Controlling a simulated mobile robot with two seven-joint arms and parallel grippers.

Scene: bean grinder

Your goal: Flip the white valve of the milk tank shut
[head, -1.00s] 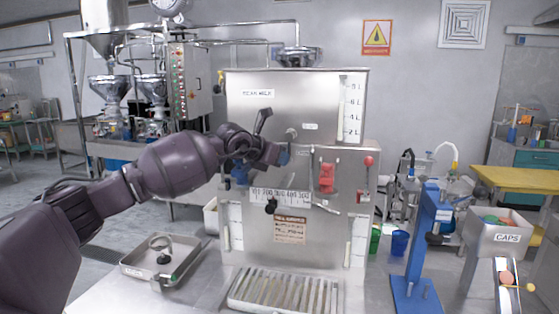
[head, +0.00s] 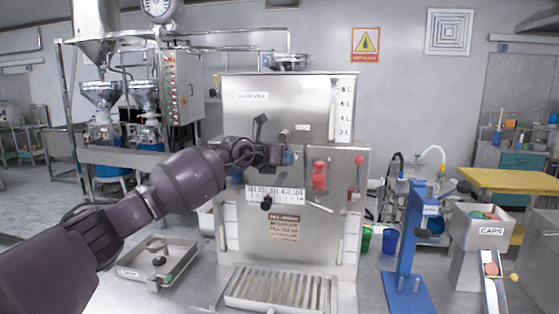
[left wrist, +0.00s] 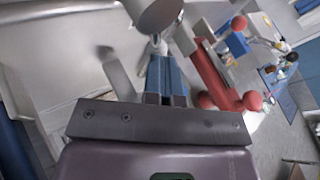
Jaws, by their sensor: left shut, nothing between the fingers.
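The milk tank (head: 290,110) is the large steel box in the middle of the head view, with a level scale at its upper right. My left gripper (head: 287,157) is against or just before its front face, fingers shut and empty. The valve's lever position is unclear. My right gripper is out of view.
A red valve (head: 319,176) and a red-knobbed lever (head: 358,162) are right of the gripper. A printed scale (head: 275,196) and black knob (head: 266,203) are below. A blue stand (head: 405,235) and caps bin (head: 480,226) stand to the right; a steel tray (head: 140,270) lies lower left.

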